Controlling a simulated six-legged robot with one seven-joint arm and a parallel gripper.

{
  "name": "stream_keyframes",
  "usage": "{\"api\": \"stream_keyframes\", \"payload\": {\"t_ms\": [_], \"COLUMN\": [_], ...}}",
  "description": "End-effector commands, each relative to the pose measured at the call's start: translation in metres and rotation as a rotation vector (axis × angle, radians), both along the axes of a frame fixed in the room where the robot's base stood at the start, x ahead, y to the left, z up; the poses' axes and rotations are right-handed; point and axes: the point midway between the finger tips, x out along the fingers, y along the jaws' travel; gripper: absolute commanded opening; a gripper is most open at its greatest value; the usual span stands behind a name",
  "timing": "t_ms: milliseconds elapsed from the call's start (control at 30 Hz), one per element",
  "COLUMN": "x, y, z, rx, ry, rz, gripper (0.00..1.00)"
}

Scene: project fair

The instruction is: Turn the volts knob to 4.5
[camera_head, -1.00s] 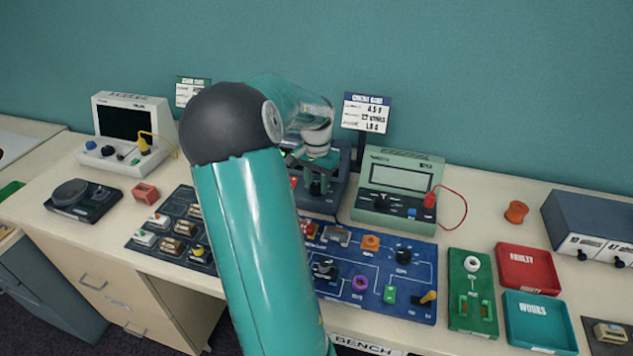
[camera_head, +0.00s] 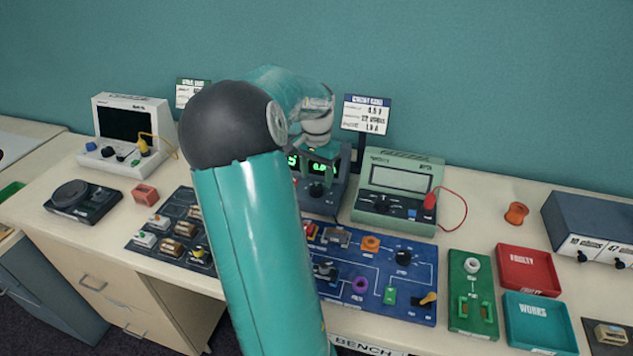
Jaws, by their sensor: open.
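A dark power supply (camera_head: 333,199) stands behind the blue circuit board, partly hidden by my arm. Its lit green display (camera_head: 321,168) shows digits, too covered to read fully. One dark knob (camera_head: 316,190) shows on its front. The left part of its front is hidden behind my arm, and I cannot read which knob is volts. My gripper (camera_head: 322,153) is open, just above and in front of the display, apart from the visible knob. Its fingers are small and hard to make out. A card (camera_head: 367,114) behind reads 4.5 V and 1.0 A.
A green meter (camera_head: 398,188) with a red lead stands close to the right of the supply. The blue circuit board (camera_head: 420,275) lies in front. Red (camera_head: 528,268) and teal (camera_head: 540,322) trays are at the right. An oscilloscope (camera_head: 125,135) is at the left.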

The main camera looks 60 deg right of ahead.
Motion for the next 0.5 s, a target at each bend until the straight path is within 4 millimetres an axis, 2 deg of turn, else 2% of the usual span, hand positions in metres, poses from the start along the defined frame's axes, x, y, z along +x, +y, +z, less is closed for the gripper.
{"api": "stream_keyframes", "payload": {"t_ms": [100,300,500], "x": [0.001,0.001,0.0], "y": [-0.001,-0.001,0.0], "z": [0.029,0.072,0.099], "rx": [-0.004,-0.003,-0.001], "ry": [-0.004,-0.003,-0.001], "rz": [0.002,0.002,0.001], "gripper": [0.55,0.55,0.55]}}
